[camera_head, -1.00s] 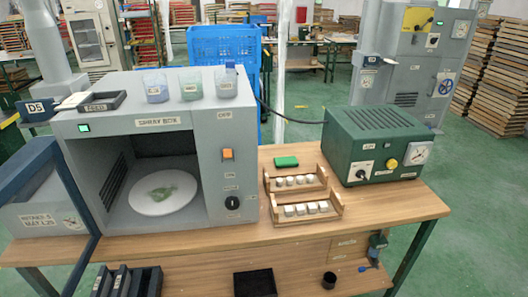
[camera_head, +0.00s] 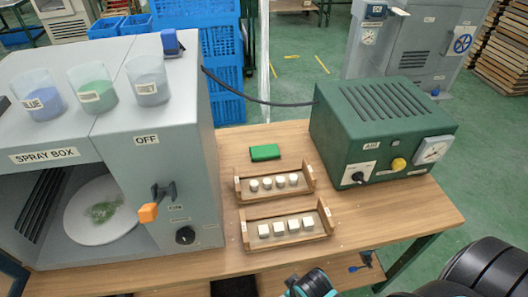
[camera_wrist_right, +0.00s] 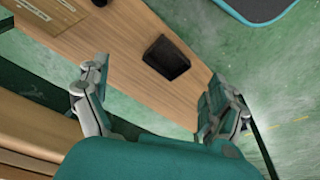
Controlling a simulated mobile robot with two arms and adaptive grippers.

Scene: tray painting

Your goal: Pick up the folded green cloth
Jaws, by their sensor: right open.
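The folded green cloth (camera_head: 265,152) lies flat on the wooden bench, behind two wooden racks and to the left of the green air unit (camera_head: 385,130). Nothing covers it in the head view. My right gripper (camera_wrist_right: 158,88) shows in the right wrist view with its two fingers spread wide and nothing between them. It is over a wooden surface with a black bin, and the cloth is not in that view. A teal and black part of my arm shows at the bottom of the head view, well in front of the cloth. My left gripper is in neither view.
The spray box (camera_head: 165,130), with labelled cups on top, stands to the left. A black bin (camera_wrist_right: 166,58) sits on wood in the wrist view.

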